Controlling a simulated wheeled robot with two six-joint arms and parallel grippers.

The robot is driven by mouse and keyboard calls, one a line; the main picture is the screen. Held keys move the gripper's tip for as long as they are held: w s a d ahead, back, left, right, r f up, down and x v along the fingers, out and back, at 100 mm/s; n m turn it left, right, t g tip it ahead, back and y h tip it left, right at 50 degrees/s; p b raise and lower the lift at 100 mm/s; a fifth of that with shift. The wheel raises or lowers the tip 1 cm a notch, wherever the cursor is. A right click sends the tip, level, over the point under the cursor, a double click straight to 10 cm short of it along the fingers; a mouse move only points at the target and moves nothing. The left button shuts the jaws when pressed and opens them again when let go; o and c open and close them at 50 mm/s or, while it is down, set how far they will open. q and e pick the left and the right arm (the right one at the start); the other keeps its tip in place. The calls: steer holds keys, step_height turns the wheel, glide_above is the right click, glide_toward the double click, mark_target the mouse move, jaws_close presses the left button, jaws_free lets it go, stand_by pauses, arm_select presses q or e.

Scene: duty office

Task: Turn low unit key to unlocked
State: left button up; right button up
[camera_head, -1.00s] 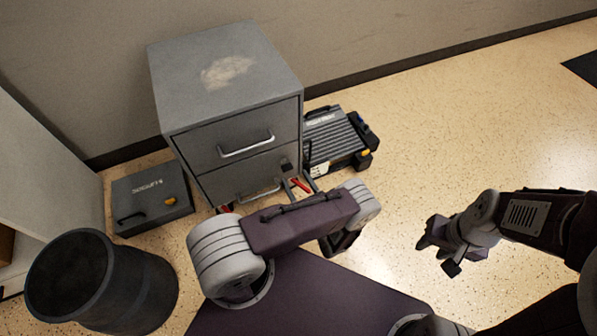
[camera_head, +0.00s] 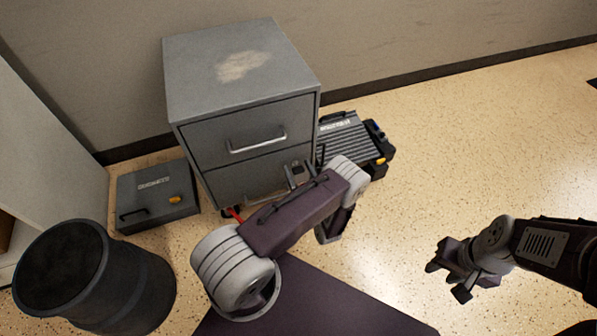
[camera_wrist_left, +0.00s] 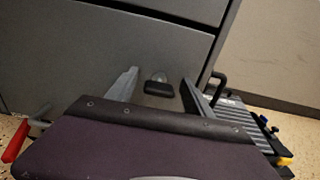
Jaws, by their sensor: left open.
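The low unit is a grey two-drawer cabinet (camera_head: 215,145) against the wall. In the left wrist view, its front (camera_wrist_left: 70,50) carries a small dark key (camera_wrist_left: 158,89) at a round lock near the right edge. My left gripper (camera_wrist_left: 157,92) is open, with one finger on each side of the key; contact cannot be told. In the head view, my left gripper (camera_head: 301,173) is at the lower drawer's upper right, partly hidden by my arm. My right gripper (camera_head: 450,280) hangs open and empty over the floor at the right.
A ridged dark case (camera_head: 345,140) stands right of the cabinet. A flat grey case (camera_head: 155,198) lies left of it, with a dark bin (camera_head: 130,290) in front. A red-ended part (camera_wrist_left: 15,141) shows low at the left. The floor at right is clear.

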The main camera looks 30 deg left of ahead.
arm_select(q)
jaws_close()
steer(key=n+p, duration=0.2)
steer(key=n, duration=0.1)
steer(key=shift+s+r, duration=0.1)
steer(key=shift+r, duration=0.05)
steer(key=n+p, duration=0.3)
steer(key=n, duration=0.2)
steer(key=shift+a+n, duration=0.1)
steer(key=shift+n, duration=0.3)
steer(key=n+p, duration=0.1)
steer(key=n, duration=0.1)
steer(key=n+p, duration=0.2)
steer(key=n, duration=0.1)
steer(key=shift+s+f, duration=0.1)
steer(key=shift+f, duration=0.1)
steer(key=shift+f+n+p, duration=0.2)
steer(key=shift+n+p, duration=0.45)
steer(key=shift+n, duration=1.35)
